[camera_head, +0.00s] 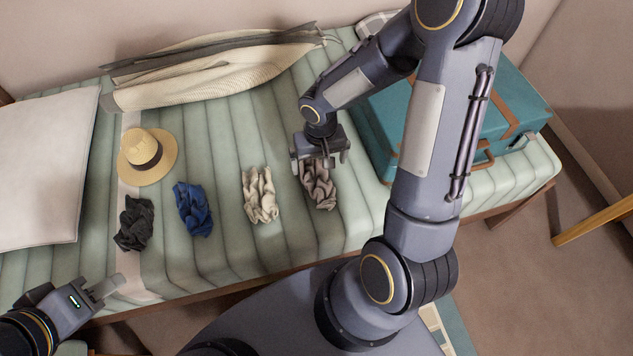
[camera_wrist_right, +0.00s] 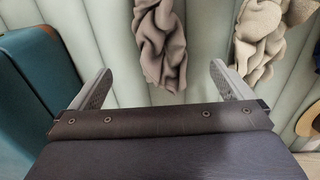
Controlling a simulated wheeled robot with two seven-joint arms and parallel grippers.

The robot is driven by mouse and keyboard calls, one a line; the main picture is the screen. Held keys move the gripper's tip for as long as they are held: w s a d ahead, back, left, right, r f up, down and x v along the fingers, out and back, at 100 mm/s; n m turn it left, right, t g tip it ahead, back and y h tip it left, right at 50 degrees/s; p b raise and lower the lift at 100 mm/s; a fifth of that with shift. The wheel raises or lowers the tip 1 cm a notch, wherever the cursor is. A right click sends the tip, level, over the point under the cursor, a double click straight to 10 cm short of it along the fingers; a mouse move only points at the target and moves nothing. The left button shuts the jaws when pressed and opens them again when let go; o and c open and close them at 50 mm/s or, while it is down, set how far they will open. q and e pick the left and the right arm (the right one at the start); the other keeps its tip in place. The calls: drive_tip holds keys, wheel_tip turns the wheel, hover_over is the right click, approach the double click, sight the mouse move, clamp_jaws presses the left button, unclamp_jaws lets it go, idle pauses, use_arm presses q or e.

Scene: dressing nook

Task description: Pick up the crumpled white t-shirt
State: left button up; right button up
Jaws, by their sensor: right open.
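Two pale crumpled cloths lie on the striped bench cushion. The cream-white one (camera_head: 261,196) is left of the greyish-beige one (camera_head: 321,190). My right gripper (camera_head: 320,167) is open above the greyish-beige cloth and partly hides it. In the right wrist view, the greyish-beige cloth (camera_wrist_right: 163,45) lies ahead, between the lines of the open fingers (camera_wrist_right: 160,72), with nothing held. The cream cloth (camera_wrist_right: 262,35) lies beyond the right finger there. I cannot tell which garments they are. My left gripper (camera_head: 106,290) is at the front left, away from the cloths; its jaw opening is unclear.
A blue cloth (camera_head: 193,208), a dark grey cloth (camera_head: 133,224) and a straw hat (camera_head: 140,162) lie to the left on the cushion (camera_head: 225,150). A white pillow (camera_head: 40,170) is at far left. A teal suitcase (camera_head: 510,110) stands right of my right gripper.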

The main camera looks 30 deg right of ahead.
sight(318, 180)
drive_tip(key=f, duration=0.2)
drive_tip(key=shift+w+a+f, duration=0.1)
drive_tip(key=shift+a+f, duration=0.1)
drive_tip(key=shift+f, duration=0.1)
drive_tip(key=f, duration=0.3)
drive_tip(key=f+b, duration=0.1)
drive_tip(key=f, duration=0.3)
drive_tip(key=shift+w+d+f, duration=0.15)
drive_tip(key=shift+d+f, duration=0.05)
drive_tip(key=c, duration=1.1)
